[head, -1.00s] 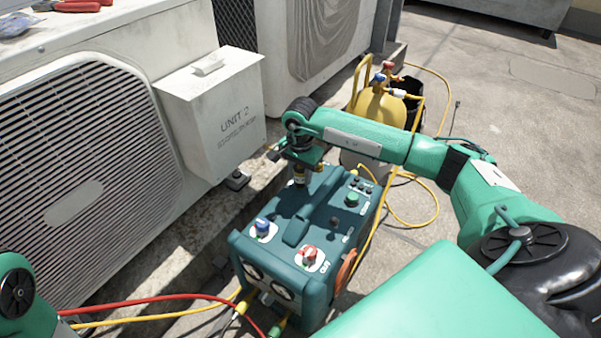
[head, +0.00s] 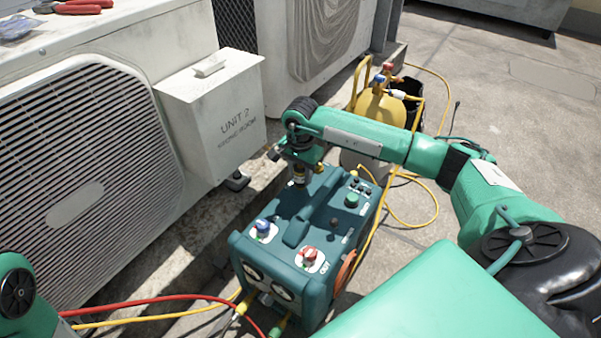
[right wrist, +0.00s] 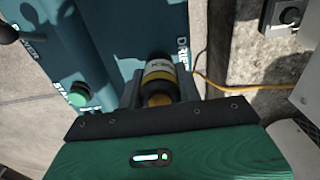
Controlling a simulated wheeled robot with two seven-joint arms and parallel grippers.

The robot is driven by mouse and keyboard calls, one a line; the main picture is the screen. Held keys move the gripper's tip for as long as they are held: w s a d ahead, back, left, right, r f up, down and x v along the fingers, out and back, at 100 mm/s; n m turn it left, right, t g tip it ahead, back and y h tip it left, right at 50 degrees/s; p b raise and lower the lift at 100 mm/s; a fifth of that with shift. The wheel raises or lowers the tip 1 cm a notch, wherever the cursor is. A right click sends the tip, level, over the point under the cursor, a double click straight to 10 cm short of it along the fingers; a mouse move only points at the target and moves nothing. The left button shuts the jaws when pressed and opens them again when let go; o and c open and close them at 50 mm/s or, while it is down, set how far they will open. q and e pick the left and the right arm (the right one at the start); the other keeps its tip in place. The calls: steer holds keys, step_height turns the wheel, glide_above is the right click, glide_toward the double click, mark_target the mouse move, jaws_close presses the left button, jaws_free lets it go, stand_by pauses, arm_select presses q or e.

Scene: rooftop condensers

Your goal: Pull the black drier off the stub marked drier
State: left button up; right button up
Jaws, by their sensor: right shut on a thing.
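The black drier (right wrist: 160,70) stands between the fingers of my right gripper (right wrist: 159,92) in the right wrist view. It is a dark cylinder with a pale label and a yellowish band. In the head view the drier (head: 298,178) shows below my right gripper (head: 299,168), at the back left of the teal machine (head: 320,205). My right gripper is shut on it. The word DRIER is printed on the machine beside it. The stub is hidden, so I cannot tell whether the drier is still seated on it. My left gripper is out of view.
A grey UNIT 2 box (head: 212,118) on a white condenser (head: 90,150) stands close left of my right gripper. A yellow cylinder (head: 377,108) is behind. Red (head: 150,298) and yellow hoses lie at the front. Open floor (head: 500,100) is to the right.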

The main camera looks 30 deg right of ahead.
steer(key=shift+r+p, duration=1.55)
steer(key=shift+r, duration=0.6)
